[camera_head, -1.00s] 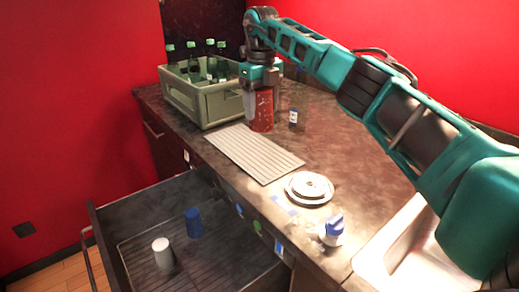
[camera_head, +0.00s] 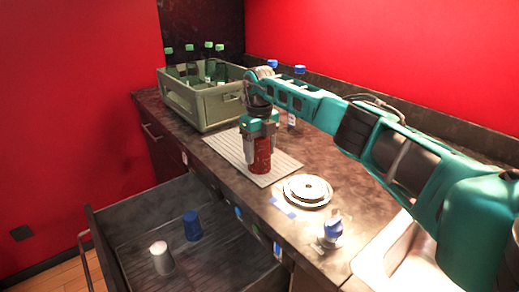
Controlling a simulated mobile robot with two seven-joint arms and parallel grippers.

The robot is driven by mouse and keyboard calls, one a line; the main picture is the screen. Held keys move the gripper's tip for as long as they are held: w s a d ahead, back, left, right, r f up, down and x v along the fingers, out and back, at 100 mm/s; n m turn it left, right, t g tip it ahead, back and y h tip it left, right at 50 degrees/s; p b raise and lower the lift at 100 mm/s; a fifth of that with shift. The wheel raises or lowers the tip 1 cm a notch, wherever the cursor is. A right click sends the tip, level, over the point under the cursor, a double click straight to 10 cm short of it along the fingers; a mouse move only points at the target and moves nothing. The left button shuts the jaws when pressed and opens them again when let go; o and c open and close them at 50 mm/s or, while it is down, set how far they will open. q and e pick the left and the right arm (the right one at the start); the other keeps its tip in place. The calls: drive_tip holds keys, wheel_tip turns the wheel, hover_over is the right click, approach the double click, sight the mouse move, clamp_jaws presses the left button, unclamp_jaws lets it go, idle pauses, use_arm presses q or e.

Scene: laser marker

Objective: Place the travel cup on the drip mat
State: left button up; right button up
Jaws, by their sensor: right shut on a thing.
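The red travel cup (camera_head: 261,157) is upright in my right gripper (camera_head: 260,146), whose fingers are shut on its sides. The cup is at the drip mat, a light ribbed rectangle (camera_head: 224,143) on the dark counter. The cup's base overlaps the right part of the mat in the picture; I cannot tell whether it touches the mat or hovers just above it. The gripper points down from above and hides the cup's top. My left gripper is not in view.
A green crate (camera_head: 209,108) with several bottles stands behind the mat. Stacked white saucers (camera_head: 307,190) and a blue-topped item (camera_head: 333,230) are to the right. An open drawer (camera_head: 130,226) below holds a white cup (camera_head: 161,258) and a blue cup (camera_head: 192,226). Blue-capped bottles (camera_head: 299,71) stand behind the arm.

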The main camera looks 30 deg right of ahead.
drive_tip(key=o, duration=1.2)
drive_tip(key=shift+f, duration=0.1)
drive_tip(key=shift+c, duration=0.2)
wheel_tip(320, 180, up, 12)
drive_tip(key=shift+r, duration=0.15)
